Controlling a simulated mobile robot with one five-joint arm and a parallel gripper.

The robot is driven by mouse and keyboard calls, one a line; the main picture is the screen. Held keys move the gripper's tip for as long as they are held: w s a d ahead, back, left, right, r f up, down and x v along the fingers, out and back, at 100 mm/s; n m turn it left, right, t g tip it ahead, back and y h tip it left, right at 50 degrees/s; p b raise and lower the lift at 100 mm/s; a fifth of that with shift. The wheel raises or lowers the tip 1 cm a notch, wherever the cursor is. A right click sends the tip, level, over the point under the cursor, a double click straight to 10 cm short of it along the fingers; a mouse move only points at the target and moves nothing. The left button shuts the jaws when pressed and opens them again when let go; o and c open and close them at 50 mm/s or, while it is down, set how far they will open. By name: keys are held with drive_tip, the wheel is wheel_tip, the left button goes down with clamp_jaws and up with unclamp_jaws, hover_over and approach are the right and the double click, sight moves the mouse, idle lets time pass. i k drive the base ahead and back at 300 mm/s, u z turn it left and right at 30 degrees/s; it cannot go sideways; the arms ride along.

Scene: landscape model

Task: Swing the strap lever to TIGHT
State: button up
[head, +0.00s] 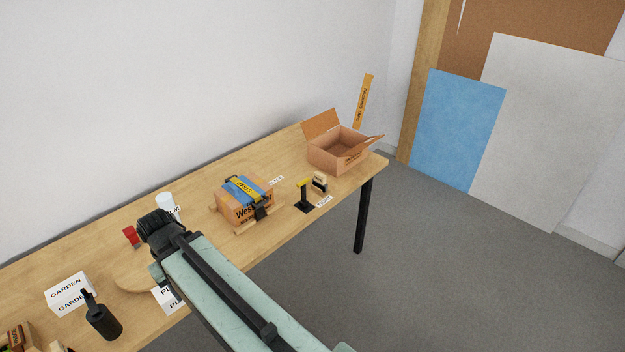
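A black upright post with a yellow top (304,193) stands near the table's front edge; it looks like the strap lever. A small white label (323,201) lies at its right foot and another (275,181) lies behind it to the left; their print is too small to read surely. Left of the post is a brown box (237,212) with a blue and yellow strap band (245,188) over it and a black fitting on its front. My gripper (160,228) is over the table, left of the box and well apart from the lever. Its fingers cannot be made out.
An open carton (336,150) stands at the table's right end, with a small black and tan item (320,182) before it. Bare floor lies right of the table.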

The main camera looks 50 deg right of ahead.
sight(303, 202)
drive_tip(key=z, duration=0.05)
drive_tip(key=i, duration=1)
